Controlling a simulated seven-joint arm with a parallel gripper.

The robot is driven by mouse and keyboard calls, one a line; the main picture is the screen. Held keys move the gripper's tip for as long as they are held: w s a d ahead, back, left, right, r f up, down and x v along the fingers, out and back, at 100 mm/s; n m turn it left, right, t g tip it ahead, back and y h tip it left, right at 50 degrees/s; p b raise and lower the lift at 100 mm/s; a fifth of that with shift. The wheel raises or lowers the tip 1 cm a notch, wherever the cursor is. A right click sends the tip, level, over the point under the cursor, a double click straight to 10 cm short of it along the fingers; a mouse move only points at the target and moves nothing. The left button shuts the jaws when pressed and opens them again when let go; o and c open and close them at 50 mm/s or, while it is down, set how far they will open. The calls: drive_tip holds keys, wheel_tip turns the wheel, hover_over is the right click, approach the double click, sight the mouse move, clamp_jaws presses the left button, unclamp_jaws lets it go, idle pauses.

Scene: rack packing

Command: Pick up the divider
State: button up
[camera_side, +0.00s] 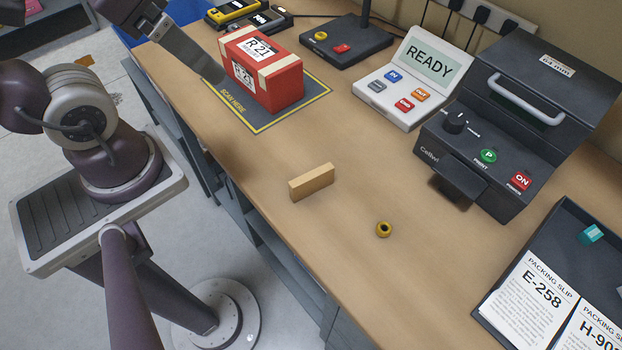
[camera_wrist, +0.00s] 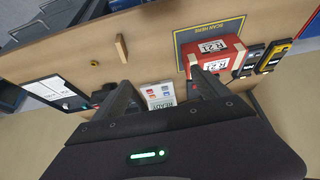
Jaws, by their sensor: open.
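The divider looks to be the small tan block (camera_side: 312,182) standing on edge on the bare middle of the bench. It also shows in the wrist view (camera_wrist: 121,48), upper left of centre. My gripper (camera_wrist: 163,88) is open, its two dark fingers spread, with nothing held between them. In the side view one grey finger (camera_side: 192,58) shows at the upper left, beside the red box and well away from the block. The other finger is hard to make out there.
A red box (camera_side: 277,85) labelled R 21 sits on the scan mat (camera_side: 262,127). A yellow ring (camera_side: 384,229) lies near the block. A READY console (camera_side: 393,113), a dark printer (camera_side: 497,172) and a slip tray (camera_side: 487,297) stand along the back and right. Bench around the block is clear.

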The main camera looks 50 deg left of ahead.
drive_tip(key=shift+o, duration=1)
wheel_tip(320, 180, up, 6)
drive_tip(key=f, duration=0.1)
drive_tip(key=w+a+r+m+t+y, duration=0.1)
drive_tip(key=w+a+r+t, duration=0.3)
drive_tip(key=w, duration=0.6)
drive_tip(key=w+a+r+m+t+y, duration=0.1)
drive_tip(key=w+a+r+t+y, duration=0.1)
drive_tip(key=w+r+t, duration=0.5)
drive_tip(key=w+d+r+m+h, duration=0.1)
drive_tip(key=w+d+m+h, duration=0.6)
drive_tip(key=w+d, duration=0.15)
drive_tip(key=m+g+h, duration=0.9)
drive_tip(key=m+g, duration=0.2)
drive_tip(key=g, duration=0.8)
hover_over(314, 180)
drive_tip(key=a, duration=0.2)
wheel_tip(314, 180, down, 13)
wheel_tip(314, 180, down, 26)
drive_tip(key=shift+w+f, duration=0.15)
drive_tip(key=x, duration=0.5)
drive_tip(key=shift+w+f, duration=0.1)
drive_tip(key=c, duration=1.4)
